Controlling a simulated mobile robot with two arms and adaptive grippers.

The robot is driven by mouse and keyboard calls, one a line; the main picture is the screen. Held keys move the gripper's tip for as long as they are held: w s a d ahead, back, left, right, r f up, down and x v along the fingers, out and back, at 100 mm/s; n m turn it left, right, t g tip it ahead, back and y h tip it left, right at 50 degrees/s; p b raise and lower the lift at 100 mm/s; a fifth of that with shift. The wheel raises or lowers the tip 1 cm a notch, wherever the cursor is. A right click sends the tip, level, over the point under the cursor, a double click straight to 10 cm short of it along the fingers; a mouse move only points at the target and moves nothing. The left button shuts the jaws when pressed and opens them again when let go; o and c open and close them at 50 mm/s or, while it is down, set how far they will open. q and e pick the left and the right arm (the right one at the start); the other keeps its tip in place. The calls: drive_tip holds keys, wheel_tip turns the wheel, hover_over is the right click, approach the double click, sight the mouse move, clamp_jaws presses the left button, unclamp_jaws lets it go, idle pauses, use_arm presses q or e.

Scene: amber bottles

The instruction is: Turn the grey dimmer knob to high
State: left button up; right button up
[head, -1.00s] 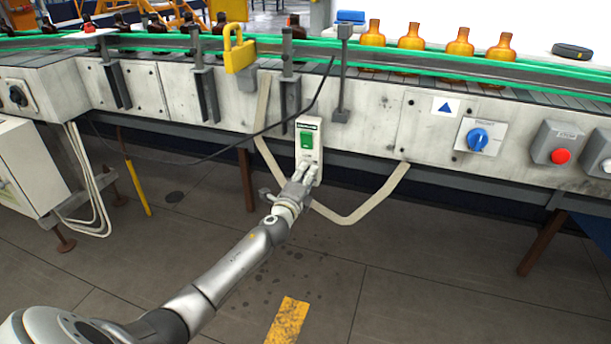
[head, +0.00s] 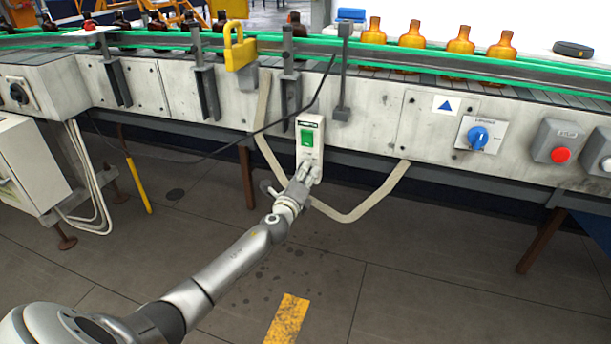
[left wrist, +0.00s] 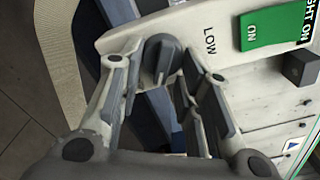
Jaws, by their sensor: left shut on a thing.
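The grey dimmer knob (left wrist: 162,58) shows in the left wrist view between the fingers of my left gripper (left wrist: 158,72). The gripper is shut on it. The printed word LOW is on the white panel to the right of the knob; no other knob label can be read. In the head view my left gripper (head: 308,174) is at the lower part of the white switch panel (head: 318,155) and hides the knob. A green switch (head: 307,138) sits above it on the same panel; it reads ON in the left wrist view (left wrist: 275,25). My right gripper is not in view.
The panel hangs on the conveyor's side (head: 370,125). A black cable (head: 270,127) and a beige strap (head: 350,218) run close by. A blue rotary switch (head: 478,138) and a red button (head: 560,155) are to the right. The floor below is open.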

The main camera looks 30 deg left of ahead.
use_arm(q)
drive_tip(key=shift+f, duration=0.1)
drive_tip(key=o, duration=0.9)
drive_tip(key=shift+c, duration=0.2)
drive_tip(key=shift+s, duration=0.1)
drive_tip(key=v, duration=1.2)
drive_tip(key=shift+d, duration=0.1)
